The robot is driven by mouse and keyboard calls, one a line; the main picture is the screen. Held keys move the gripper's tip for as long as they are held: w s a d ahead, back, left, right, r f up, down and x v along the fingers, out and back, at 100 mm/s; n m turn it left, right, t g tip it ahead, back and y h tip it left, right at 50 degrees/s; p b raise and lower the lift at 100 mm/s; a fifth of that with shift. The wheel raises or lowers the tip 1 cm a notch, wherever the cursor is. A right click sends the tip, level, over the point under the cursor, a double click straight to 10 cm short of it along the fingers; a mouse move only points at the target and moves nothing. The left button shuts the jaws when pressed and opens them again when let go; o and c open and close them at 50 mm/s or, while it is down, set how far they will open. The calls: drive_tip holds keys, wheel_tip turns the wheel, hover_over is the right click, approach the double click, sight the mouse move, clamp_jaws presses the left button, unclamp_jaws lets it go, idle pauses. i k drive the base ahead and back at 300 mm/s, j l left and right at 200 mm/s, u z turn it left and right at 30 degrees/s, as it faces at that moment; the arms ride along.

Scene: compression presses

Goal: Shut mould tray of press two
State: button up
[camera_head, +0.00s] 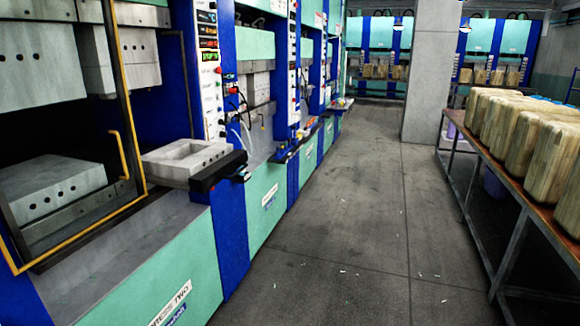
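Press two is at the left of the head view, with its name label (170,304) on the green lower front. A pale grey mould tray (185,158) with a square hollow in its top lies at the right of this press, beside the blue column. It appears to stick out towards the aisle. A yellow-edged guard frame (135,140) with a yellow handle (119,154) stands to its left. Behind the frame are a lower grey block (52,187) with round holes and upper grey blocks (38,60). My gripper is not in view.
A black control ledge (215,171) juts out just right of the tray. A panel of buttons (209,70) rises above it. More presses line the left wall. A table (465,155) with several tan blocks stands at right.

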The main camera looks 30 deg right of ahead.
sight(193, 166)
drive_tip(key=z, duration=0.45)
drive_tip(key=i+j+u, duration=0.1)
drive_tip(key=i+u, duration=0.35)
drive_tip(key=i, duration=1.5)
